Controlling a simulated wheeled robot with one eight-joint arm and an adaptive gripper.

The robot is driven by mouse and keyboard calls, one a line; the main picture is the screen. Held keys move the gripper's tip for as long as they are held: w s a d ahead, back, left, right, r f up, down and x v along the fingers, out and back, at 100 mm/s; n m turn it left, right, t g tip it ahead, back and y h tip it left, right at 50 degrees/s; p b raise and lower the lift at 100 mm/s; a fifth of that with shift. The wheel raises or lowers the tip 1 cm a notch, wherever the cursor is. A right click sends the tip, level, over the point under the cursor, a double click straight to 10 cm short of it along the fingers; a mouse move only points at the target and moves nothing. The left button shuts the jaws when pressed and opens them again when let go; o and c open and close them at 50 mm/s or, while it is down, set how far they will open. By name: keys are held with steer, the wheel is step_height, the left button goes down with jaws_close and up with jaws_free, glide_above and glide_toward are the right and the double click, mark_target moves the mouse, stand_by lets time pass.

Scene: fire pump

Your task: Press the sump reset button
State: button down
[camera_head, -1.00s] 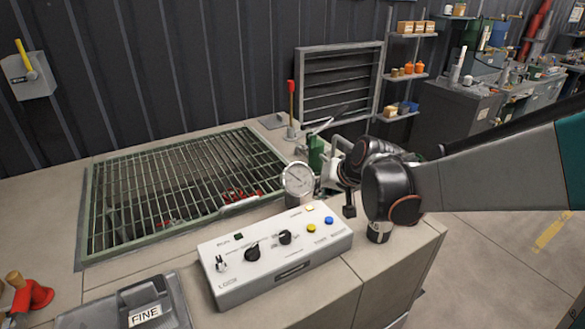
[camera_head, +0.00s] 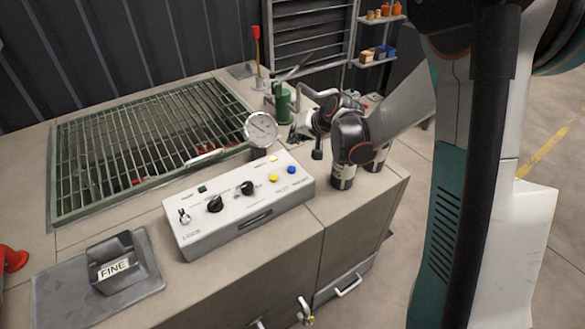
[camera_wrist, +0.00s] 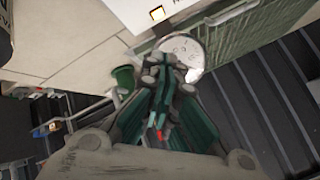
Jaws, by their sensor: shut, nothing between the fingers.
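A white control box (camera_head: 200,239) sits on the bench in the head view. At its right end are a yellow button (camera_head: 273,178), a blue button (camera_head: 291,170) and a small pale lit square (camera_head: 273,159). Their labels are too small to read, so I cannot tell which is the sump reset. My gripper (camera_head: 297,132) is behind and right of the box, apart from the buttons, near the round gauge. In the wrist view my gripper (camera_wrist: 165,62) is shut and empty, its tips overlapping the gauge; the lit square (camera_wrist: 157,14) shows at the top edge.
The round gauge (camera_head: 260,129) stands behind the box. A green fitting (camera_head: 282,104) and a red-handled lever (camera_head: 257,48) stand farther back. A green-framed grate (camera_head: 80,211) lies left. A dark block marked FINE (camera_head: 124,262) sits at front left. Bench drawers with handles are below.

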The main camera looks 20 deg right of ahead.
mark_target(294, 167)
steer(key=shift+f, duration=0.15)
step_height(294, 167, down, 9)
steer(key=b, duration=0.6)
steer(key=shift+r, duration=0.2)
stand_by(1.1)
steer(key=shift+f+b, duration=0.35)
steer(key=shift+b, duration=0.2)
steer(key=shift+f+b, duration=0.45)
steer(key=shift+f, duration=0.1)
stand_by(0.5)
steer(key=shift+r, duration=0.1)
steer(key=shift+r+p, duration=0.6)
steer(key=shift+r, duration=0.3)
steer(key=shift+r+p, duration=1.6)
steer(key=shift+r, duration=0.9)
